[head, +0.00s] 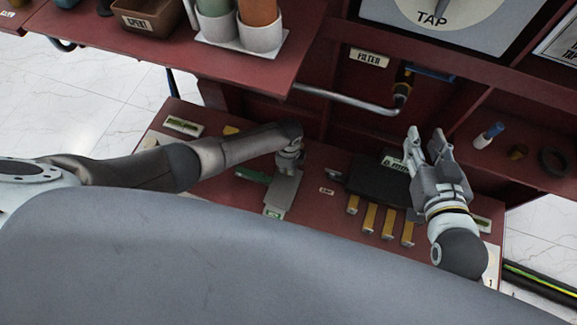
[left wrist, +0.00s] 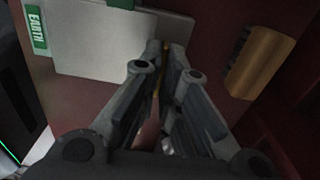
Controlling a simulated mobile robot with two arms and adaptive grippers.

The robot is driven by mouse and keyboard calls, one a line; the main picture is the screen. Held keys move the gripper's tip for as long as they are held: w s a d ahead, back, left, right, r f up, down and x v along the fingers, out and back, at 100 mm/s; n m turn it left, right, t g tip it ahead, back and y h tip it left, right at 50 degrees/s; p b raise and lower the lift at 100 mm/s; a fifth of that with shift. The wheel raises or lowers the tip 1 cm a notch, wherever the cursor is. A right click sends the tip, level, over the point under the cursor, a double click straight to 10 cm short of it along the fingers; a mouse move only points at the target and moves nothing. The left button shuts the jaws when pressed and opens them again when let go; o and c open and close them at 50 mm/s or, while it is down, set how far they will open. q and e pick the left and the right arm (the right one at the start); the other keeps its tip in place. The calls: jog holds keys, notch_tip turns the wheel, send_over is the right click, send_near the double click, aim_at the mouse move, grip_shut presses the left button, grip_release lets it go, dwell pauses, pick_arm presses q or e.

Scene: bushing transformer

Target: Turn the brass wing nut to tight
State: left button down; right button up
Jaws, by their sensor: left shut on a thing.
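My left gripper (head: 290,168) is low over a pale grey plate (head: 282,196) on the red bench. In the left wrist view its fingers (left wrist: 168,48) are nearly together, at the edge of the same plate (left wrist: 105,45), which carries a green EARTH label (left wrist: 36,22). A thin brass-coloured sliver, the wing nut (left wrist: 163,62), shows between the fingers; they hide most of it, so its angle cannot be told. In the head view the nut is hidden by the gripper. My right gripper (head: 425,138) is open and empty, above the bench beside a black block (head: 377,180).
Several yellow bars (head: 370,217) stick out in front of the black block. A bent metal pipe (head: 345,101) crosses behind. An upper shelf (head: 180,60) with pots overhangs at the left. A brass block (left wrist: 262,62) stands right of the left fingers.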

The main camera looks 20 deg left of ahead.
dwell(0.5)
pick_arm(q)
jog(key=c, duration=1.6)
grip_release()
jog(key=shift+c, duration=0.2)
notch_tip(320, 180, up, 12)
